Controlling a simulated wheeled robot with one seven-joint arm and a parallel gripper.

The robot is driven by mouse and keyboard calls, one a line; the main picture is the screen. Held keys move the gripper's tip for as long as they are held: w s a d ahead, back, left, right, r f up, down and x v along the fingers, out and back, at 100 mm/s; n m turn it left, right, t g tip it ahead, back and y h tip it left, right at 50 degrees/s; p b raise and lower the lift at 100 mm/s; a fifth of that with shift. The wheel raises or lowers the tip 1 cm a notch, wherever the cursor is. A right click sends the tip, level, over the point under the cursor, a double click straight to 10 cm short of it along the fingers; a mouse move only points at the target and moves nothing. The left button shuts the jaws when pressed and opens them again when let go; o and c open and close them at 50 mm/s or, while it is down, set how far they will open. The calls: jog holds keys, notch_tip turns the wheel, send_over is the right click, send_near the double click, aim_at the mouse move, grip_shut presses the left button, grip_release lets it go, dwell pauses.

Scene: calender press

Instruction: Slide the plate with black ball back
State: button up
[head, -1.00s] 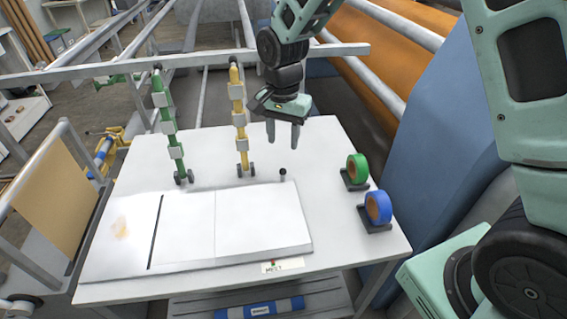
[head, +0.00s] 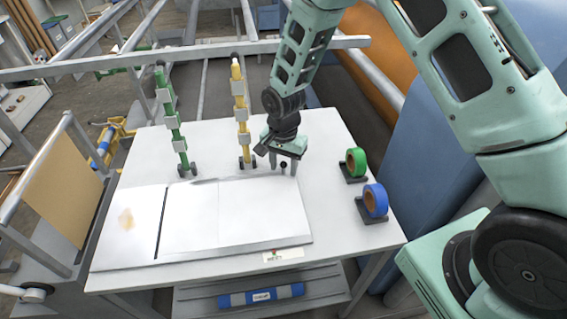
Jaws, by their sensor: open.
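The white plate (head: 262,215) lies flat on the white table, with a small black ball (head: 283,164) on a short stem at its back right edge. My gripper (head: 284,170) points down at this ball. Its fingers are open, one to each side of the ball in this view. I cannot tell whether either finger touches the ball. Left of a dark slot, a white panel (head: 128,225) carries a yellowish stain.
A green post (head: 172,120) and a yellow post (head: 241,110) stand behind the plate. Green tape (head: 356,163) and blue tape (head: 375,201) rolls sit in holders at right. A small label (head: 283,255) lies at the front. Bare table (head: 335,215) shows right of the plate.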

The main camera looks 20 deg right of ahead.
jog(key=shift+c, duration=0.3)
grip_shut()
jog(key=shift+d, duration=0.15)
jog(key=shift+s+d, duration=0.2)
jog(key=shift+d, duration=0.75)
jog(key=shift+s+d, duration=0.15)
jog(key=shift+d, duration=0.9)
jog(key=shift+s+d, duration=0.1)
jog(key=shift+d, duration=0.3)
jog(key=shift+o, duration=0.4)
grip_release()
